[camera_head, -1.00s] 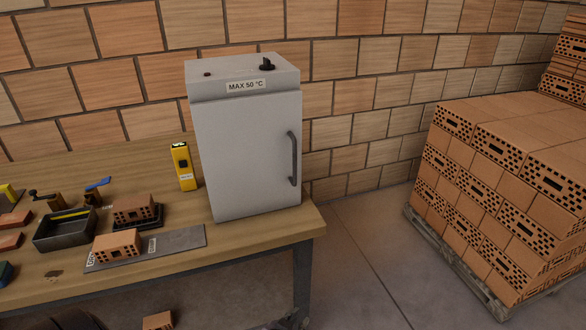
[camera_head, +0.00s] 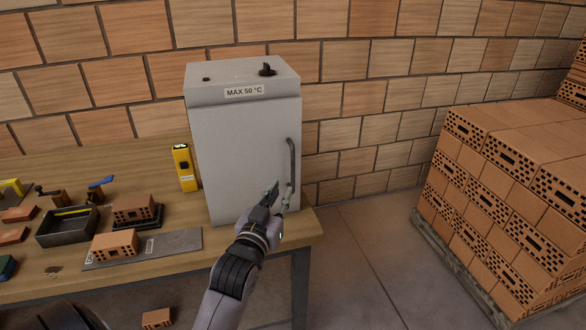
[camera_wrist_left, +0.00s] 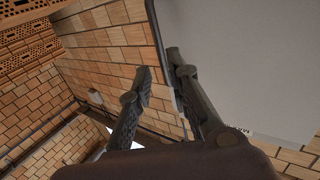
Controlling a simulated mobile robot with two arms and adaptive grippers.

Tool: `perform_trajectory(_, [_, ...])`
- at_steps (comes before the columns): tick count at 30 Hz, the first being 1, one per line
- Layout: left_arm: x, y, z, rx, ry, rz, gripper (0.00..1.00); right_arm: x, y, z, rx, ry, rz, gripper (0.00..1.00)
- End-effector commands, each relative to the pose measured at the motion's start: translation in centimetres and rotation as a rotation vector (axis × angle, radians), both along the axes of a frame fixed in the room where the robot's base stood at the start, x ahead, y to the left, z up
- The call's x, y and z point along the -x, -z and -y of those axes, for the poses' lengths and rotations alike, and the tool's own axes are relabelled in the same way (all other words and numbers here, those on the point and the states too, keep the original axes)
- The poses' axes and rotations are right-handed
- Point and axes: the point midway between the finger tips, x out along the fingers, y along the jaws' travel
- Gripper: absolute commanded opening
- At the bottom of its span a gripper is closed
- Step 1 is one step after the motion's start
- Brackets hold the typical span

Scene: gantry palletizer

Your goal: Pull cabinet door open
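The light grey cabinet (camera_head: 240,150) stands on the workbench with its door shut. It has a "MAX 50 °C" label and a dark vertical handle (camera_head: 292,165) on the right side of its front. My left gripper (camera_head: 281,188) is in front of the door, close to the lower part of the handle. In the left wrist view, its two fingers (camera_wrist_left: 158,64) are apart, with a dark bar running between them, and the pale cabinet surface (camera_wrist_left: 245,60) fills the right side. I cannot tell whether a finger touches the handle. My right gripper is not in view.
The wooden workbench (camera_head: 110,170) holds a yellow device (camera_head: 184,167), a dark tray (camera_head: 66,226) and several bricks left of the cabinet. A pallet of stacked bricks (camera_head: 500,180) stands to the right. Floor (camera_head: 365,240) between bench and pallet is clear.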

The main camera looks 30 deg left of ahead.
Motion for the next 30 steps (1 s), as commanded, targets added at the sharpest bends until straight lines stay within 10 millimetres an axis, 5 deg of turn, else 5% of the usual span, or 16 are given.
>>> perform_trajectory(13, [-8.3, -0.1, -2.3, 0.000, 0.000, 0.000, 0.17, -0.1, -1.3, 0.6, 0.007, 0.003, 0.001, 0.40])
perform_trajectory(27, [-9.5, 0.0, -2.7, 0.000, 0.001, 0.000, 0.17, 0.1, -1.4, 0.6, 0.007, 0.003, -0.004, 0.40])
perform_trajectory(30, [-9.5, 0.0, -2.7, 0.000, 0.001, 0.000, 0.11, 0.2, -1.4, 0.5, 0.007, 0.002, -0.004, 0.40])
